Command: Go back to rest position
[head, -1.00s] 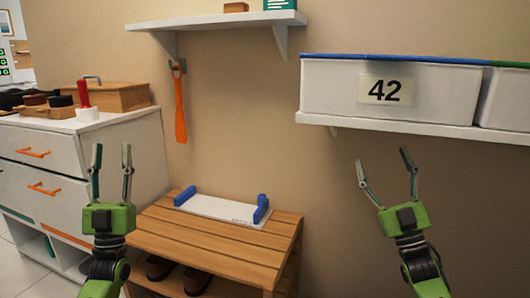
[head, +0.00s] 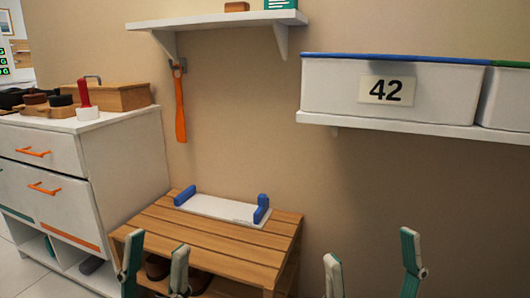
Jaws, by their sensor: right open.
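My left gripper (head: 157,243) shows at the lower left of the head view, in front of the wooden slatted bench. Its two fingers stand apart and nothing shows between them. My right gripper (head: 369,244) shows at the bottom right, in front of the bare wall. Its fingers are spread wide and empty. Only the fingers of both grippers are in view; their green bodies are below the picture's edge.
The slatted bench (head: 211,242) bears a white tray (head: 221,208) with blue end pieces; shoes are under it. A white drawer cabinet (head: 132,165) stands left. A shelf holds a white bin (head: 330,88) labelled 42. An orange shoehorn (head: 180,110) hangs on the wall.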

